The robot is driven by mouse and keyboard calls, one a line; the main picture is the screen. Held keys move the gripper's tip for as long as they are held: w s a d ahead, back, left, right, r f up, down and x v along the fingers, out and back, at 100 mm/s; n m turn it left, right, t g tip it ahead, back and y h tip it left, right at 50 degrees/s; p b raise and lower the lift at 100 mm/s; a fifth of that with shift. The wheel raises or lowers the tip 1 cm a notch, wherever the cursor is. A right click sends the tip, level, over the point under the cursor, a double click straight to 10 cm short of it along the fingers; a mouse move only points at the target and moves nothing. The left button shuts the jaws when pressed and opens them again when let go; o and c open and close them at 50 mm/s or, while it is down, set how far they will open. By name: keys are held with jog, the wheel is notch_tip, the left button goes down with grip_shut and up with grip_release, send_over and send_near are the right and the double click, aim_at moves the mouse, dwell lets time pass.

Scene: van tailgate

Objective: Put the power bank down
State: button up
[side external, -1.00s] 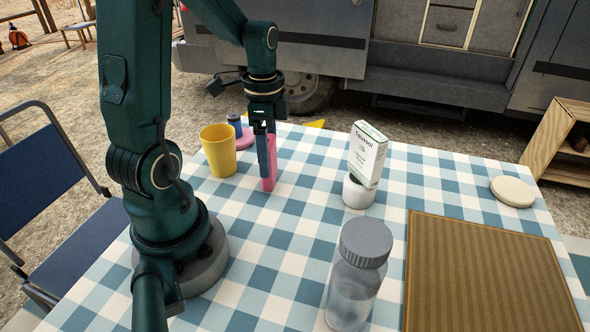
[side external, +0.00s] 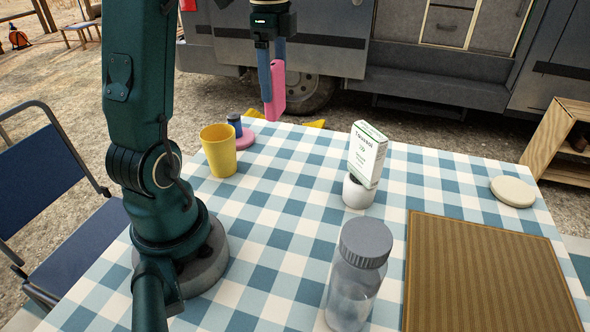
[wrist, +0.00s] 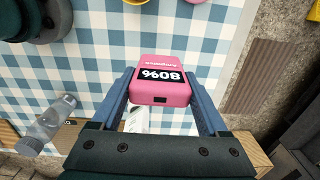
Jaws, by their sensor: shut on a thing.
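The pink power bank (side external: 277,92) hangs in the air, held between the blue fingers of my gripper (side external: 270,84). In the side view it is above the far edge of the checked table (side external: 290,235), clear of the cloth. In the wrist view the power bank (wrist: 160,82) shows a black display reading 80%, upside down, and sits between the two fingertips of my gripper (wrist: 165,95). My gripper is shut on it.
A yellow cup (side external: 219,152) stands near a pink disc (side external: 244,140) with a dark blue item. A clear bottle (side external: 352,290), brown mat (side external: 480,275) and cream disc (side external: 512,192) are on the table. The cloth's middle is free.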

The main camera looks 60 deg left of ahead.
jog(key=w+a+f, duration=0.1)
jog(key=w+a, duration=0.1)
jog(key=a, duration=0.4)
jog(key=shift+w+d+f, duration=1.1)
jog(key=shift+w+f, duration=0.5)
jog(key=shift+f, duration=0.4)
jog(key=shift+w+d+f, duration=1.15)
jog(key=shift+w+f, duration=0.4)
jog(key=shift+f, duration=0.5)
jog(key=shift+w+d+f, duration=1.1)
jog(key=shift+w+f, duration=0.5)
jog(key=shift+f, duration=0.4)
jog(key=o, duration=1.5)
jog(key=shift+f, duration=0.15)
